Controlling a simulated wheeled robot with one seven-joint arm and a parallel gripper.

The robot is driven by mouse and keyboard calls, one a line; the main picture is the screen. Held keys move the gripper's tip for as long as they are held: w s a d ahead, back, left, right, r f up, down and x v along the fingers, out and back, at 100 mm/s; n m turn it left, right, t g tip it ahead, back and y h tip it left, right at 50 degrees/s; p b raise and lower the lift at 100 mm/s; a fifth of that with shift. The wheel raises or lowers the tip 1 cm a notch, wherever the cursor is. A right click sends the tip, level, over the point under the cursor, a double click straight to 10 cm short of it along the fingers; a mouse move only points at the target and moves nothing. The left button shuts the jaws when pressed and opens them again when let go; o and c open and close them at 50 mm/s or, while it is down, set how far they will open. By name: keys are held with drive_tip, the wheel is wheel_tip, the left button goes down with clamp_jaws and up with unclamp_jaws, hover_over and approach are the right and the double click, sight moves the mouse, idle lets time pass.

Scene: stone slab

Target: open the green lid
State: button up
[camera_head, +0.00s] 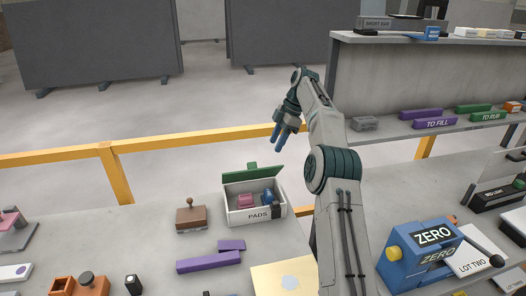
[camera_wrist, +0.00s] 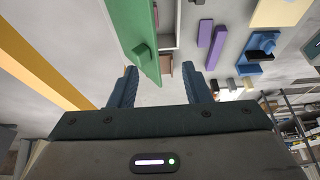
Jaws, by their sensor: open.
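The green lid (camera_head: 253,172) is on the white box marked PADS (camera_head: 240,215). It stands raised along the box's back edge, tilted, and the box's inside shows. A pink piece (camera_head: 246,201) and a blue piece (camera_head: 267,196) lie in the box. My gripper (camera_head: 279,140) is open and empty, above and behind the box, apart from the lid. In the wrist view the lid (camera_wrist: 140,35) reaches down from the top with a small green knob, close to the left finger of my gripper (camera_wrist: 164,88). I cannot tell the exact gap there.
A brown stamp (camera_head: 190,216) stands left of the box, and purple bars (camera_head: 208,262) lie in front. A yellow rail (camera_head: 60,157) runs behind the slab. A blue ZERO device (camera_head: 420,255) stands at the right. A shelf (camera_head: 430,130) is at the back right.

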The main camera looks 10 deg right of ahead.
drive_tip(key=shift+s+d+r, duration=0.35)
drive_tip(key=shift+d+r, duration=0.1)
drive_tip(key=shift+d, duration=0.15)
drive_tip(key=shift+s+d+r, duration=0.3)
drive_tip(key=shift+d+r, duration=0.1)
drive_tip(key=shift+d, duration=0.2)
